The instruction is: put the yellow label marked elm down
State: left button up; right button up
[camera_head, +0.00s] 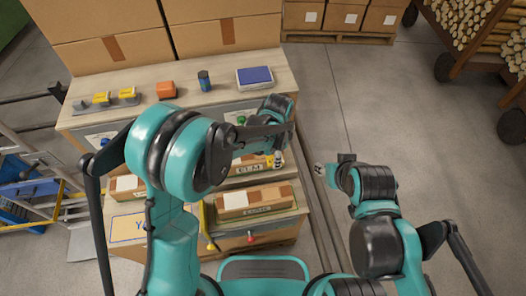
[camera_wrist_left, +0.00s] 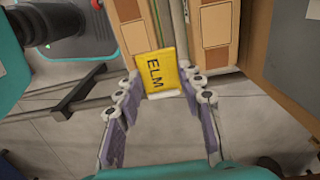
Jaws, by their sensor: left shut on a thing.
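The yellow label (camera_wrist_left: 160,73), marked ELM in black, is between the fingertips of my left gripper (camera_wrist_left: 162,84) in the left wrist view. The gripper is shut on it. A small white strip shows at the label's near edge. In the head view my left arm reaches across the bench, and its forearm and wrist hide most of the gripper and the label.
Another long box (camera_head: 254,202) lies nearer on the bench. On the back shelf are yellow-topped pieces (camera_head: 102,98), an orange block (camera_head: 166,90), a dark blue cylinder (camera_head: 204,80) and a blue-topped device (camera_head: 255,77).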

pick_arm(q)
jog(key=w+a+f+b, duration=0.1)
jog(key=w+f, duration=0.1)
jog(key=w, duration=0.1)
jog(key=w+a+f+b, duration=0.1)
jog(key=w+f, duration=0.1)
jog(key=w, duration=0.2)
jog(key=w+a+f+b, duration=0.1)
jog(key=w+a+f, duration=0.1)
jog(key=w, duration=0.1)
jog(key=shift+w+f, duration=0.15)
jog(key=shift+f, duration=0.25)
notch_tip(320, 180, down, 4)
jog(key=shift+a+f+b, duration=0.1)
jog(key=shift+b, duration=0.9)
jog(key=shift+s+f+b, duration=0.2)
jog(key=shift+f+b, duration=0.25)
jog(key=shift+b, duration=0.1)
jog(key=o, duration=0.7)
jog(key=shift+o, duration=0.2)
jog(key=shift+w+f, duration=0.15)
jog(key=shift+w, duration=0.05)
